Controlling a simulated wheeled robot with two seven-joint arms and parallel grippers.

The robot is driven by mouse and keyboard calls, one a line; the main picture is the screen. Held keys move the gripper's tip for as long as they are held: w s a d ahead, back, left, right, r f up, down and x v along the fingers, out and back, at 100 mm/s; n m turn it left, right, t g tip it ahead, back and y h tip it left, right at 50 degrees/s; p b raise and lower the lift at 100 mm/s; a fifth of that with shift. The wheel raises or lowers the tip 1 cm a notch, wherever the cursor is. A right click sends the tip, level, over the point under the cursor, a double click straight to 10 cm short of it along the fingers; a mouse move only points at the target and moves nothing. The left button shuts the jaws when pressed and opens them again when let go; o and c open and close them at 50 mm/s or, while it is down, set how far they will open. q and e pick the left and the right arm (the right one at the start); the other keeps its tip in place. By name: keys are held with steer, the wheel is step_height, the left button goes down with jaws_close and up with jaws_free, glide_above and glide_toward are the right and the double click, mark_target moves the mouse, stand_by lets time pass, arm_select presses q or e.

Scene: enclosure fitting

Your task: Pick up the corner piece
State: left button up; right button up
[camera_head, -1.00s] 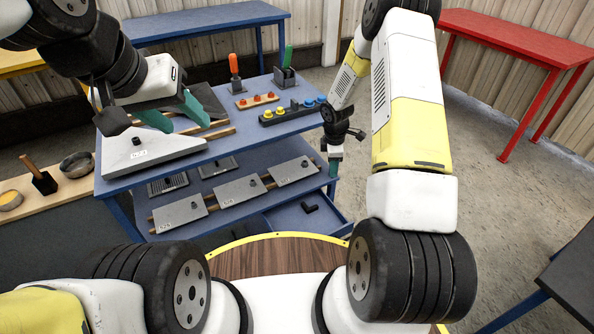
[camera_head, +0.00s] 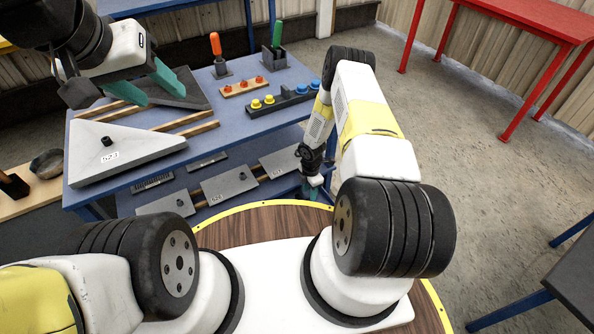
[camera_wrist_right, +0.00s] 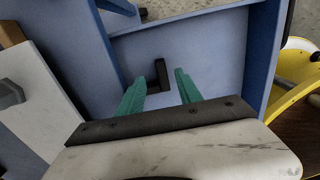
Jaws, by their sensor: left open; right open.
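The corner piece (camera_wrist_right: 161,72) looks to be a small black L-shaped part lying on the floor of a blue drawer in the right wrist view. My right gripper (camera_wrist_right: 160,80) is open, its green fingers either side of the piece in that view; contact cannot be told. In the head view my right gripper (camera_head: 313,186) points down at the bench's right end, and the drawer and piece are hidden there. My left gripper (camera_head: 150,86) is open and empty above the bench top, near the grey triangular plate (camera_head: 125,160).
The blue drawer's walls (camera_wrist_right: 262,60) enclose the space around my right fingers. The blue bench (camera_head: 225,118) carries yellow and blue knobs (camera_head: 285,100), red knobs and upright-handled tools. Grey plates (camera_head: 229,184) lie on the lower shelf. A red table (camera_head: 520,15) stands at right.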

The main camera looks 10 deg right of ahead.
step_height(320, 180, down, 5)
steer(key=shift+s+r, duration=0.1)
steer(key=shift+r, duration=0.1)
steer(key=shift+c, duration=0.2)
jaws_close()
steer(key=shift+r, duration=0.1)
